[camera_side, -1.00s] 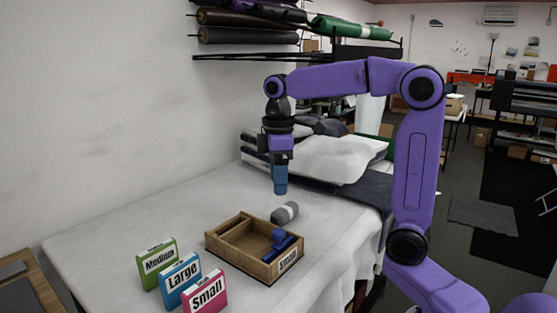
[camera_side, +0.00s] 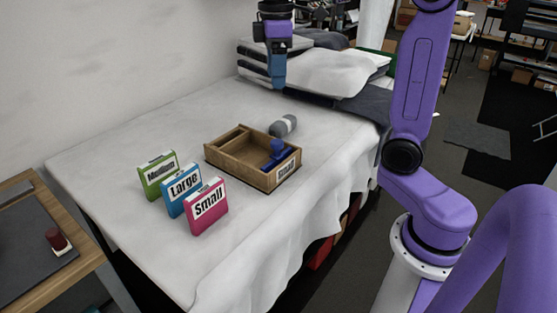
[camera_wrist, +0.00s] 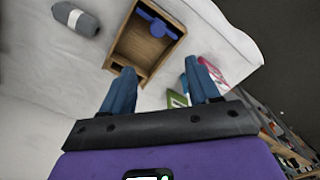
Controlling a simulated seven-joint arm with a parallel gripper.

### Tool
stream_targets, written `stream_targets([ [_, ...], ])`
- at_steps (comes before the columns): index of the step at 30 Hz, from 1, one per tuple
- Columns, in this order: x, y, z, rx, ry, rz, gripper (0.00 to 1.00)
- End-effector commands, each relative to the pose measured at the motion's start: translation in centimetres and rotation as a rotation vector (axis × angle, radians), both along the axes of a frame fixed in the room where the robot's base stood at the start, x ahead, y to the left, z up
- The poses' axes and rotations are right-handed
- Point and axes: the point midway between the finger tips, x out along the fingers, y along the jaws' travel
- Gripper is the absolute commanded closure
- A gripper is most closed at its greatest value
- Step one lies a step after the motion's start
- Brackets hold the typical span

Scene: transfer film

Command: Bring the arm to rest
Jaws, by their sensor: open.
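My gripper (camera_side: 278,84) hangs pointing down, high above the back part of the white-covered table (camera_side: 120,130). In the wrist view my gripper (camera_wrist: 162,92) shows two blue fingers spread apart with nothing between them. Below and in front of it stands a wooden box (camera_side: 230,165) labelled "Small", with a blue object (camera_side: 277,152) in its right part. The box also shows in the wrist view (camera_wrist: 128,58). A grey roll with a pale band (camera_side: 283,126) lies on the table behind the box, clear of my gripper.
Three upright cards stand front left: green Medium (camera_side: 158,176), blue Large (camera_side: 182,190) and pink Small (camera_side: 207,207). Folded fabric and pillows (camera_side: 335,72) are stacked at the back.

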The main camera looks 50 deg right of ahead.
Motion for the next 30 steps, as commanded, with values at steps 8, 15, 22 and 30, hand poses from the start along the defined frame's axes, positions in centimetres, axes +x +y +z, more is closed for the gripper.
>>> stream_targets([
  [8,-4.1,4.2,-3.7,0.002,-0.002,0.079,0.39],
  [15,-9.6,7.1,-7.7,0.007,-0.007,0.152,0.39],
  [22,-15.8,8.1,-11.4,0.012,-0.010,0.223,0.39],
  [30,-21.9,7.4,-15.0,0.021,-0.013,0.291,0.39],
])
